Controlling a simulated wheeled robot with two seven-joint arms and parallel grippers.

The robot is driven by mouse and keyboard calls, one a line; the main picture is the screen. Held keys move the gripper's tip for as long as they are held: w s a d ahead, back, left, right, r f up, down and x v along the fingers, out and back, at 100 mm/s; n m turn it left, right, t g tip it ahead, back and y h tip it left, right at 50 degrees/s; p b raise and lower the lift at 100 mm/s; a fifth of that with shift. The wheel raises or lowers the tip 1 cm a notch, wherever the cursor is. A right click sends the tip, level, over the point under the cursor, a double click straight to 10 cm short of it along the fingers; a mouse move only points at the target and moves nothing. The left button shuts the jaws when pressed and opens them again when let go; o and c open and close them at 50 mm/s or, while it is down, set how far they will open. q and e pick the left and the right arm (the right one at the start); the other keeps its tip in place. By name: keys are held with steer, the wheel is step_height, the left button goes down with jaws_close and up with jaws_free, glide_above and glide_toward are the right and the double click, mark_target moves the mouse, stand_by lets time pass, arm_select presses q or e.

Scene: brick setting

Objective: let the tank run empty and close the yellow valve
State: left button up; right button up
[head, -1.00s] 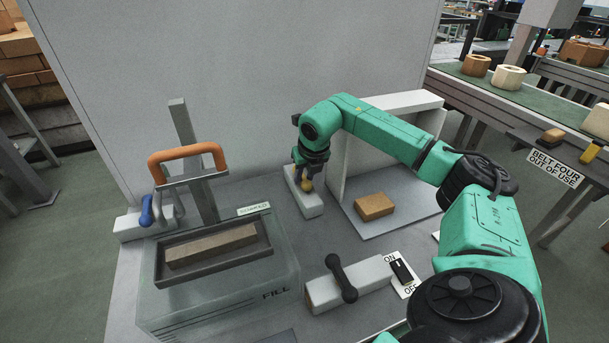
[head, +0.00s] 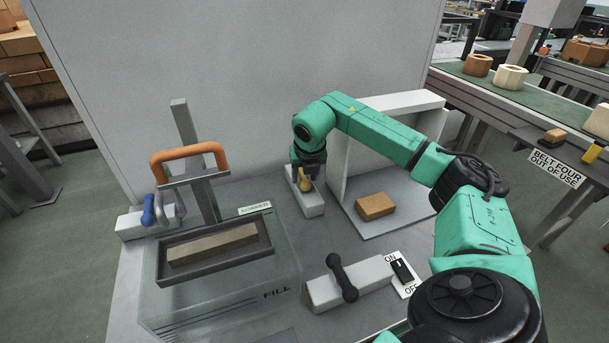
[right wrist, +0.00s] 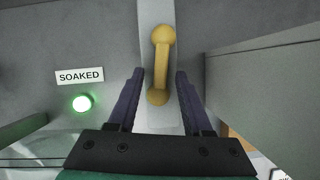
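The yellow valve (head: 306,181) sits on a pale block (head: 312,204) near the back wall. In the right wrist view, its yellow handle (right wrist: 161,65) lies roughly along the block. My right gripper (right wrist: 160,73) is open, with one dark finger on each side of the handle's near part; a gap shows on both sides. In the head view, the right gripper (head: 301,178) is partly hidden by its own wrist. The clear tank (head: 220,300) marked FILL stands at front left; I cannot tell its water level. My left gripper is out of view.
A tray (head: 262,247) with a grey-brown brick (head: 212,244) sits on the tank. A green lamp (right wrist: 82,103) glows below the SOAKED label (right wrist: 80,76). A black-handled valve (head: 342,278), a blue-handled one (head: 148,210) and an orange brick (head: 375,206) stand nearby.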

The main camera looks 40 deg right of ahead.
steer(key=v, duration=1.4)
steer(key=shift+s+r, duration=0.2)
steer(key=shift+a, duration=0.1)
